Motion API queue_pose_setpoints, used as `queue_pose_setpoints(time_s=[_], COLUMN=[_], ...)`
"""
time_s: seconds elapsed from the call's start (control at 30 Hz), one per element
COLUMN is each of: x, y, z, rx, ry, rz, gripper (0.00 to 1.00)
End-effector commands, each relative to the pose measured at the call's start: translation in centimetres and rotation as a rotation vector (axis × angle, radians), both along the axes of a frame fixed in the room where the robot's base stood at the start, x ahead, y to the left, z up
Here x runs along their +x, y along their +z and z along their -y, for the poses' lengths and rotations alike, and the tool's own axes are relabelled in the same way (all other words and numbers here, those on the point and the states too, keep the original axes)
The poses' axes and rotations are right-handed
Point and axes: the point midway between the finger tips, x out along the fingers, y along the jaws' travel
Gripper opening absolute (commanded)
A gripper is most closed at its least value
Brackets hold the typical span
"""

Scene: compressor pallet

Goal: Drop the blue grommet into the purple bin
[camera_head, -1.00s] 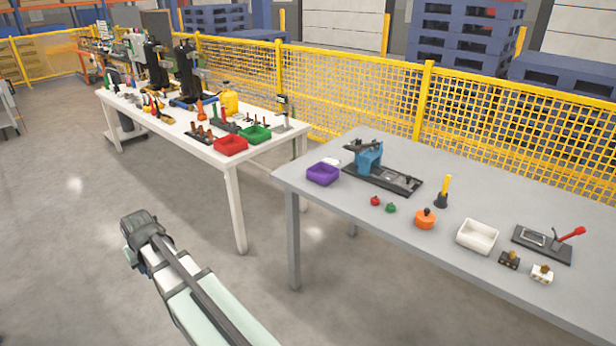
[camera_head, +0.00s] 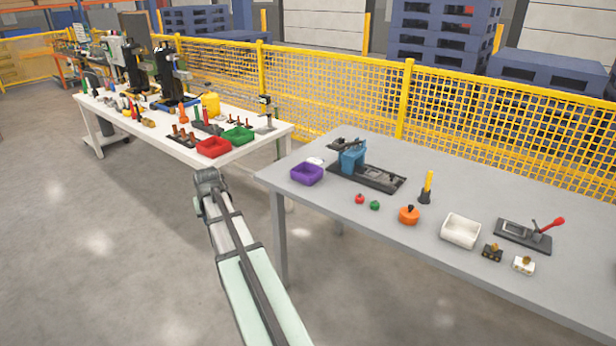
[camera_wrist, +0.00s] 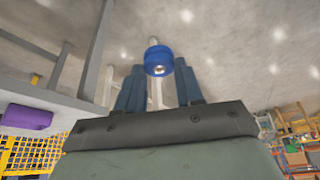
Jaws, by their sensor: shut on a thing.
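The blue grommet (camera_wrist: 158,58) is held between the fingertips of my gripper (camera_wrist: 160,68) in the wrist view. It is a short blue ring with a pale part showing above it. My gripper is shut on it, over bare floor. In the head view only the end of my arm shows, left of the grey table; the fingers and grommet are hidden there. The purple bin (camera_head: 307,174) stands at the left corner of the grey table, right of my arm's end and apart from it. The bin also shows at the left of the wrist view (camera_wrist: 27,117).
The grey table (camera_head: 420,237) also holds a blue fixture (camera_head: 353,157) beside the bin, red and green small parts, an orange pot (camera_head: 409,215) and a white bin (camera_head: 461,231). A white table (camera_head: 180,148) with red and green bins stands behind left. A yellow fence runs behind.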

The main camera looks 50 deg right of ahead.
Motion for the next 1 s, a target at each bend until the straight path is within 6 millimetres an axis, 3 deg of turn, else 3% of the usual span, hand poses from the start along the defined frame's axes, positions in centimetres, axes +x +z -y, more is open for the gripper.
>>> queue_pose_setpoints(time_s=[0.03,1.0], x=[0.2,-4.0], y=[0.3,5.8], z=[2.4,40.7], rx=[-0.001,0.000], ry=[-0.027,-0.526], rz=[0.001,0.000], gripper=[0.02,0.02])
